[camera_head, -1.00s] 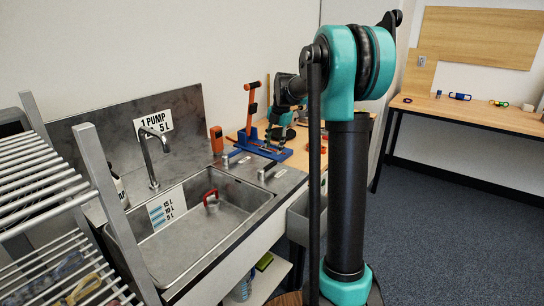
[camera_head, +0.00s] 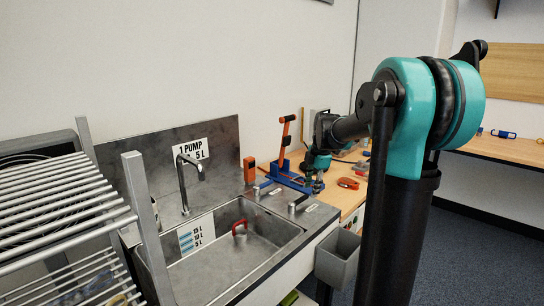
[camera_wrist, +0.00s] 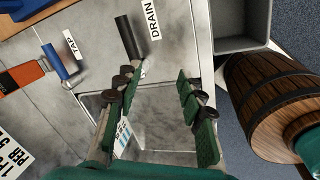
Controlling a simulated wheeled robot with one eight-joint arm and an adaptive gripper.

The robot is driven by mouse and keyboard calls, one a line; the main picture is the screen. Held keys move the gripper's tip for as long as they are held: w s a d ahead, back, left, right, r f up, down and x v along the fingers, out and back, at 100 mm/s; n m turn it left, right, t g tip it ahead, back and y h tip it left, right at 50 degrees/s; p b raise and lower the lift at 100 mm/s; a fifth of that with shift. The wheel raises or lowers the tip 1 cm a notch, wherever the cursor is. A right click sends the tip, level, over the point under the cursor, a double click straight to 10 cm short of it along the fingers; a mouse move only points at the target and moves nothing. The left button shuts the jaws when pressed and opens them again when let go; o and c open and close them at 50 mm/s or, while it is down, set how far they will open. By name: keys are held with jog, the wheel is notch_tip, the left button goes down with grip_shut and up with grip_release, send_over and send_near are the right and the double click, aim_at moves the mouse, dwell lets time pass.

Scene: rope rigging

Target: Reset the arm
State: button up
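My arm stands at the right in the head view, its teal joint and dark column close to the camera, with the forearm reaching left. My gripper (camera_head: 315,185) hangs at the far end, beside the blue stand on the bench. In the wrist view my gripper (camera_wrist: 157,80) has its two green fingers well apart, with nothing between them. The sink (camera_wrist: 165,140) shows below and between the fingers.
The sink (camera_head: 205,262) has a tap (camera_head: 182,185) and a red-handled thing inside. A drying rack (camera_head: 60,215) stands at left. An orange-and-blue tool stand (camera_head: 285,172), grey bin (camera_head: 338,258) and wooden barrel (camera_wrist: 265,95) are near. A black DRAIN lever (camera_wrist: 128,40) lies ahead of the fingers.

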jog(key=s+f+m, duration=0.5)
jog(key=s+m, duration=0.2)
jog(key=s, duration=0.2)
jog(key=s+d+f+m+t, duration=0.1)
jog(key=s+f+m, duration=0.5)
jog(key=s, duration=0.4)
jog(key=s+f+m+t+h, duration=0.1)
jog(key=s+f+m, duration=0.5)
jog(key=s+m, duration=0.2)
jog(key=shift+s+d+m, duration=0.3)
jog(key=shift+s, duration=0.35)
